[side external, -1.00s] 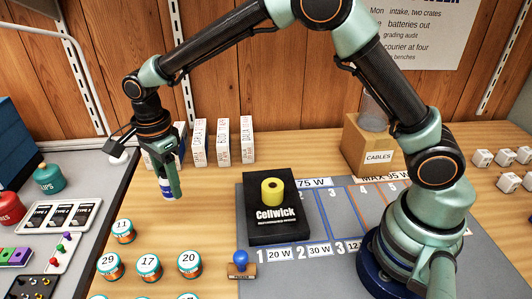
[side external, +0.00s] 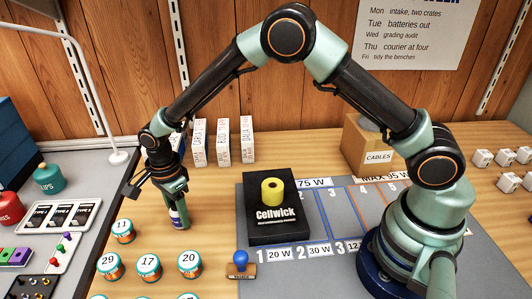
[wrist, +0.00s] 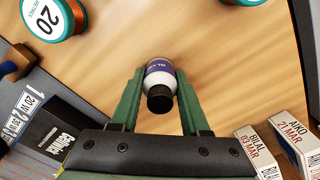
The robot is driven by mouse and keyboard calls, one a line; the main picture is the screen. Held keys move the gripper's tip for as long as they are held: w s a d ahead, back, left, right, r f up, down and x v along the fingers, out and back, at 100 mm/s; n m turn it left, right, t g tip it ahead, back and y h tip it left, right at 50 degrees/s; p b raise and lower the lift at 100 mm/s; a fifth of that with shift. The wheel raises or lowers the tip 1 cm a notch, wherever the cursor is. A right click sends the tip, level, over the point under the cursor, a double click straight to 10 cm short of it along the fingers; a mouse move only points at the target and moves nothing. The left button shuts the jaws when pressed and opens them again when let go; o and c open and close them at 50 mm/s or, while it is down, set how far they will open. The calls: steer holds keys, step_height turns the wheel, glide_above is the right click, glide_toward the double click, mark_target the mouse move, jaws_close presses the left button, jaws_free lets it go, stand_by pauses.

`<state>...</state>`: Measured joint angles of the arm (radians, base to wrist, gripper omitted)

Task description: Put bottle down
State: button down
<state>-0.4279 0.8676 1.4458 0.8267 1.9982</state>
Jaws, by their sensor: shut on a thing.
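The bottle (side external: 181,221) is small and white with a blue-purple label and a black cap. My gripper (side external: 177,203) is shut on it, with the fingers pointing down over the wooden bench, left of the black Cellwick box. In the wrist view the bottle (wrist: 160,82) lies between the two green fingers of my gripper (wrist: 160,76), its black cap toward the camera. The bottle's lower end is at or very near the bench top; I cannot tell whether it touches. The fingers hide part of the bottle.
The black Cellwick box (side external: 262,228) with a yellow roll (side external: 272,191) on it stands to the right. White boxes (side external: 222,142) stand behind. A blue-handled stamp (side external: 241,262) is near the mat. Bare wood surrounds the bottle.

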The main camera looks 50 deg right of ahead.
steer(key=shift+c, duration=1.9)
jaws_free()
steer(key=shift+f, duration=0.1)
